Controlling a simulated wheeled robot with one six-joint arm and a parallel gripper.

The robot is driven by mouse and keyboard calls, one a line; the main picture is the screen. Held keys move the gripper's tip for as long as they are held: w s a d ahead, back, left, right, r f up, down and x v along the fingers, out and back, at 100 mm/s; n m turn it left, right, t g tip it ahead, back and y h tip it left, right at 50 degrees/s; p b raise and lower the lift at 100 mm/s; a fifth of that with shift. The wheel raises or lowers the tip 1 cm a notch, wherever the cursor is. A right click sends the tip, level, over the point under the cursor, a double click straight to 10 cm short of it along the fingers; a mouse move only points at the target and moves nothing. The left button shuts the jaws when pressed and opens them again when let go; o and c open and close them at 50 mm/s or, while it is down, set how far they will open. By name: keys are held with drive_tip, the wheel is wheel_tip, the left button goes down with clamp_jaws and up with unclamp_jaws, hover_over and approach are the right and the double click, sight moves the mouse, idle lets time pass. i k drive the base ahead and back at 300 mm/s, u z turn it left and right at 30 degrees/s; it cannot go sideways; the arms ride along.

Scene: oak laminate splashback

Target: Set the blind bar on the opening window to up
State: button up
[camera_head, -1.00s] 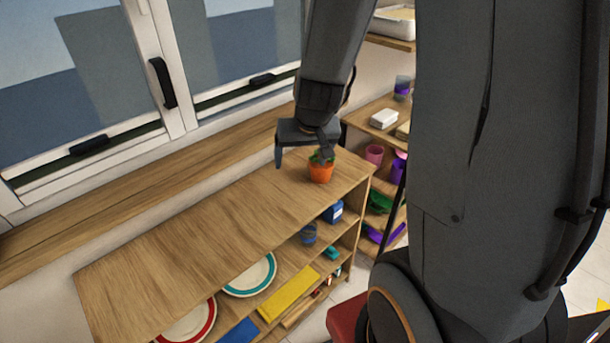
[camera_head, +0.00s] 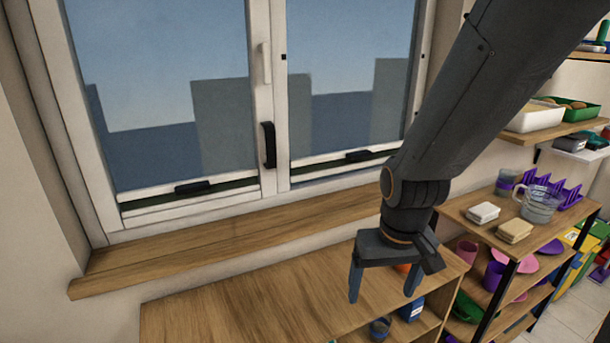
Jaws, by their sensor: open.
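A white two-pane window fills the upper left. Along the foot of the left pane runs a blind bar with a dark grip (camera_head: 193,187). A similar bar with a dark grip (camera_head: 358,155) crosses low in the right pane. Both bars sit near the bottom of their panes. A black handle (camera_head: 269,145) is on the middle frame, and a pale handle (camera_head: 264,62) is above it. I cannot tell which pane opens. My gripper (camera_head: 383,296) is open and empty, pointing down over the low shelf unit, right of and below the window, apart from both bars.
The wooden sill (camera_head: 200,243) juts out below the window. The low shelf unit (camera_head: 230,310) stands under it, with an orange pot (camera_head: 402,267) mostly hidden behind my gripper. A shelf with a glass jug (camera_head: 538,204) and boxes is at right.

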sight(182, 188)
drive_tip(key=z, duration=1.25)
drive_tip(key=k, duration=0.65)
drive_tip(key=u, duration=1.4)
